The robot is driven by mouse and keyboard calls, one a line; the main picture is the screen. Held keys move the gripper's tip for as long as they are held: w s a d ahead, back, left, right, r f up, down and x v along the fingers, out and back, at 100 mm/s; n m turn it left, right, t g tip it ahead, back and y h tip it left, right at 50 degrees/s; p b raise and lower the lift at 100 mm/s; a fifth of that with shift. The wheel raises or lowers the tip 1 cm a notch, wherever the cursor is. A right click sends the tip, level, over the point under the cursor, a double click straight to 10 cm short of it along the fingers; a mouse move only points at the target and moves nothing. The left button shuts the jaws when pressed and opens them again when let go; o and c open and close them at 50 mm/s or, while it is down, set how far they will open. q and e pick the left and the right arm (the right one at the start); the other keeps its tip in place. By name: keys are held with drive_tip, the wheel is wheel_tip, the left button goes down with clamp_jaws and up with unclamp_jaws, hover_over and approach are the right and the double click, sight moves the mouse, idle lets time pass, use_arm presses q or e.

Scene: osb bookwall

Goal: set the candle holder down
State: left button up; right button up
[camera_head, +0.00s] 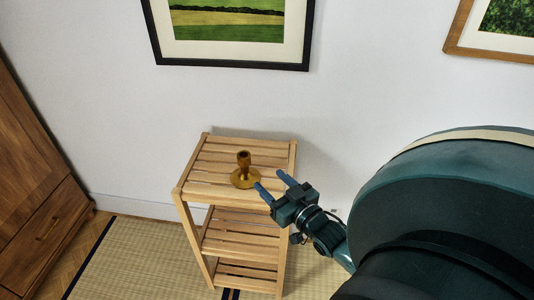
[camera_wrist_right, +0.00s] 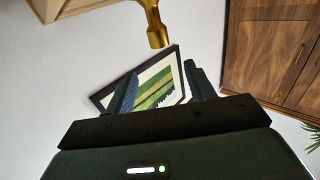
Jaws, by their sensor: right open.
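The brass candle holder (camera_head: 244,170), with a round base and a short stem, stands upright on the slatted top of the wooden shelf (camera_head: 215,150). My right gripper (camera_head: 269,179) is open and empty, just to the right of the candle holder, with its two blue fingers pointing toward it. In the right wrist view the candle holder (camera_wrist_right: 154,25) shows at the top edge, partly cut off. It is outside the space between the open fingers of my right gripper (camera_wrist_right: 160,82). My left gripper is not in view.
The shelf has lower slatted tiers and stands near a white wall. A framed landscape picture (camera_head: 228,25) hangs above it, and another frame (camera_head: 490,30) hangs at the right. A wooden cabinet (camera_head: 35,190) stands at the left. Tatami matting (camera_head: 135,260) covers the floor.

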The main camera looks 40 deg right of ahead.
drive_tip(key=s+a+f+n+g+y, duration=0.1)
drive_tip(key=s+a+f+g+y, duration=0.1)
drive_tip(key=a, duration=0.5)
drive_tip(key=s+a+f+n+g+y, duration=0.1)
drive_tip(key=s+a, duration=0.3)
drive_tip(key=a, duration=0.4)
drive_tip(key=s+a+f+n+g+y, duration=0.1)
drive_tip(key=s+a+f+g+y, duration=0.1)
drive_tip(key=a, duration=0.6)
drive_tip(key=shift+s+a+f+g+y, duration=0.15)
drive_tip(key=shift+s+f+g+y, duration=0.15)
drive_tip(key=shift+s+f+g, duration=0.4)
